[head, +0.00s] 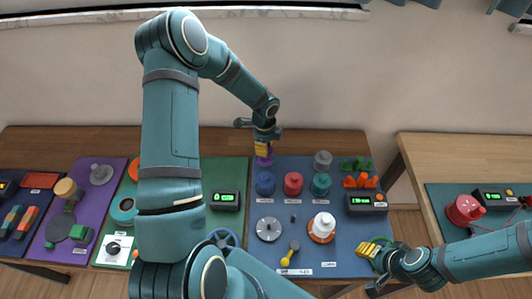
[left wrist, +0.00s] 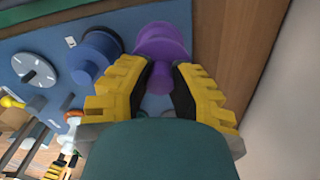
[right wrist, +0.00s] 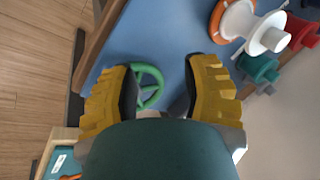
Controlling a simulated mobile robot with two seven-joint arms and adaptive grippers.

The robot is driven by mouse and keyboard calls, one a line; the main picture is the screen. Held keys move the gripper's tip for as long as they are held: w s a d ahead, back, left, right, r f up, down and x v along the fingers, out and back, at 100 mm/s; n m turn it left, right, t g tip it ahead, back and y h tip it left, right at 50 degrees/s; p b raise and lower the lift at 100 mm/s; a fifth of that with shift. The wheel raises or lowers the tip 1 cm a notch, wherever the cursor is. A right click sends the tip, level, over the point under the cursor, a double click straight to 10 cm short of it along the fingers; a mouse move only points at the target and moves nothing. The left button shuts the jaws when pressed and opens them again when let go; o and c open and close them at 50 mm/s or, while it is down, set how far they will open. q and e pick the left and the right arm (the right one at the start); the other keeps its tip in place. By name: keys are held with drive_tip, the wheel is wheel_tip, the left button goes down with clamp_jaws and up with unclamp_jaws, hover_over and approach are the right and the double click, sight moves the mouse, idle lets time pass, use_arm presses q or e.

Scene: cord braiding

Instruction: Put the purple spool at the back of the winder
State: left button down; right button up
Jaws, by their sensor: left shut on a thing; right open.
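The purple spool (head: 265,161) is at the back left of the blue mat, behind the blue spool (head: 265,183). My left gripper (head: 262,148) comes down on it from above and is shut on it. In the left wrist view the purple spool (left wrist: 164,42) shows between the yellow fingers. I cannot tell whether its base touches the mat. A grey slotted disc (head: 269,229) lies in front of the blue spool. I cannot tell for sure whether it is the winder. My right gripper (right wrist: 162,75) is open over a green ring (right wrist: 149,88) at the mat's right side.
Red (head: 293,183), teal (head: 320,184) and grey (head: 323,160) spools stand on the mat. A white spool on an orange ring (head: 321,238) and a yellow-handled tool (head: 289,253) are in front. A display box (head: 366,202) stands at the right. My left arm hides part of the green mat.

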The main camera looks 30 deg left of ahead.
use_arm(q)
drive_tip(key=shift+f, duration=1.7)
drive_tip(key=shift+f, duration=0.2)
drive_tip(key=c, duration=0.9)
unclamp_jaws()
drive_tip(key=shift+r, duration=0.1)
wheel_tip(320, 180, up, 12)
drive_tip(key=shift+r, duration=0.15)
